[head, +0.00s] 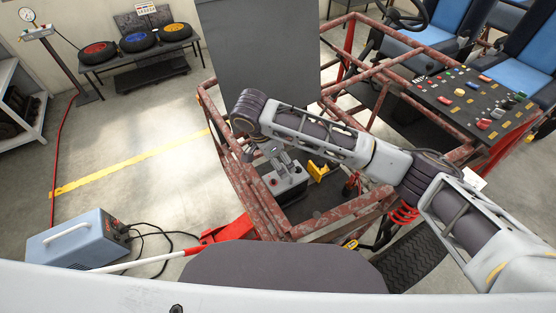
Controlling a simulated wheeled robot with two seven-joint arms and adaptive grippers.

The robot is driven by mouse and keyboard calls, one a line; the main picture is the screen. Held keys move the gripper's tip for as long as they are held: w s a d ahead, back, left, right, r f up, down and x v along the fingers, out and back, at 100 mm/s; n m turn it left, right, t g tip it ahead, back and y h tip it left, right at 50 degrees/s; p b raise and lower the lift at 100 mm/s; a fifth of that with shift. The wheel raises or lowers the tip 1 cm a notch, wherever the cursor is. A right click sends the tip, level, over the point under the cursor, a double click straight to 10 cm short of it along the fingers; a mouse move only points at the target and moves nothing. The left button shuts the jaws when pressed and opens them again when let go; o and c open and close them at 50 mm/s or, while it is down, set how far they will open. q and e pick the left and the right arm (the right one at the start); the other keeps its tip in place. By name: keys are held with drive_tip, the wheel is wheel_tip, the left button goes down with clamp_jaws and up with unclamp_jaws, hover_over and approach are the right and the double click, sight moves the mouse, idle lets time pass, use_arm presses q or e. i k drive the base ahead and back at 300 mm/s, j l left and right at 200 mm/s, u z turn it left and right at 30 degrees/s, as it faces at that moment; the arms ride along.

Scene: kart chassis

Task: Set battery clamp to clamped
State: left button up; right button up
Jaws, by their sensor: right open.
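The grey battery (289,186) sits low inside the front of the rusty red kart frame (300,228). A yellow lever-like part (317,171), which looks like the battery clamp, stands just right of the battery. Whether it is clamped cannot be told from this view. My right arm reaches in from the right across the frame. My right gripper (282,160) points down, open, just above the back of the battery and left of the yellow part. Its wrist hides some of the area behind. My left gripper is out of view.
Frame tubes surround the battery. A dark upright panel (258,55) stands behind it. A control panel (475,100) and blue seats (455,20) are at right. A red jack (228,231) and a blue-grey charger box (78,240) are at lower left. The left floor is mostly clear.

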sight(317, 173)
drive_tip(key=k, duration=1.5)
